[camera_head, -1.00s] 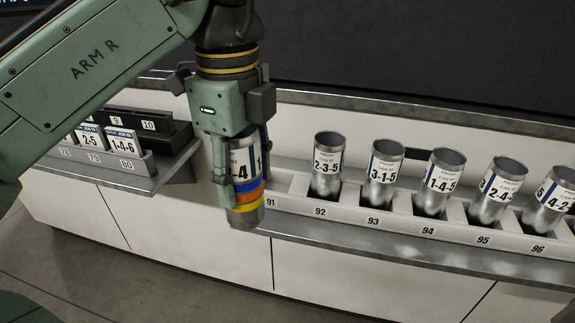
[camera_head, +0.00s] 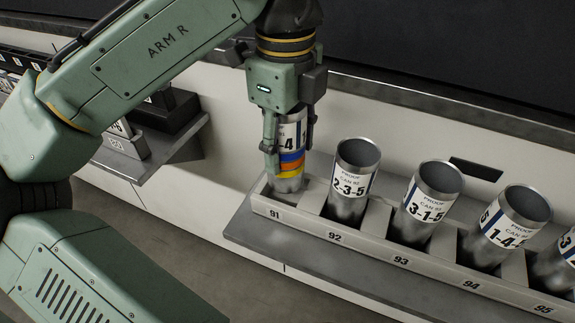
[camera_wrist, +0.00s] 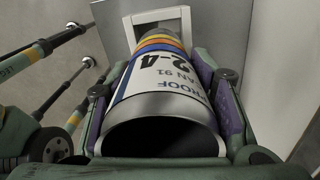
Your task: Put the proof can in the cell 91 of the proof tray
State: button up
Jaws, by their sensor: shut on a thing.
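The proof can (camera_head: 291,166) is a silver can with a white label and blue, orange and yellow bands. My gripper (camera_head: 287,150) is shut on it and holds it upright in the head view. The can's lower end is at cell 91 of the proof tray (camera_head: 381,257), at the tray's left end; the front wall of the cell hides whether it touches the floor. In the wrist view the can (camera_wrist: 165,92) sits between both fingers, its label reading "PROOF CAN 91". A pale cell frame (camera_wrist: 186,24) shows beyond its far end.
Cans stand in the cells to the right, the nearest in cell 92 (camera_head: 352,181) and cell 93 (camera_head: 428,205). A shelf (camera_head: 160,160) with a dark rack lies to the left. A dark wall rises behind the counter.

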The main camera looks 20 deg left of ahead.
aim_at(286, 165)
jog(key=shift+f, duration=2.15)
jog(key=shift+f, duration=0.2)
jog(key=o, duration=0.7)
jog(key=shift+o, duration=0.2)
jog(key=shift+r, duration=0.1)
notch_tip(286, 165, up, 12)
jog(key=p, duration=0.7)
jog(key=shift+r+p, duration=0.15)
jog(key=shift+p, duration=0.2)
